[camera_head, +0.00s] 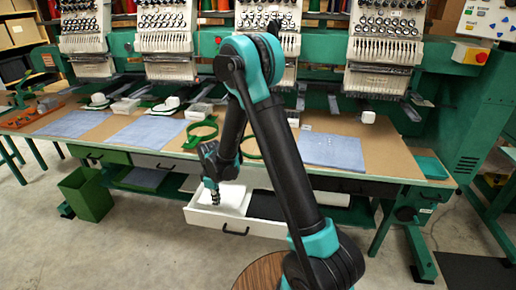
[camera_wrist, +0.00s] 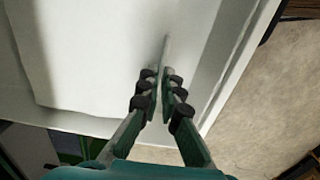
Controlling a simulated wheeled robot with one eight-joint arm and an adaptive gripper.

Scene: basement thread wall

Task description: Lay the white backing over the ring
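The white backing (camera_head: 232,196) lies in the left part of the open drawer; in the wrist view it is a broad white sheet (camera_wrist: 110,50). My gripper (camera_head: 214,196) reaches down into the drawer over it. In the wrist view my fingertips (camera_wrist: 158,74) are close together, with a thin pale upright strip of the backing between them. The gripper looks shut on this strip; contact is hard to see. A green ring (camera_head: 202,133) lies on the tabletop behind the drawer. A second green ring (camera_head: 251,149) is partly hidden by my arm.
The white drawer (camera_head: 237,227) sticks out below the brown tabletop (camera_head: 383,150); dark material (camera_head: 266,206) lies in its right part. Blue cloths (camera_head: 332,151) lie on the table under the embroidery machines (camera_head: 384,40). A green bin (camera_head: 87,194) stands on the floor at left.

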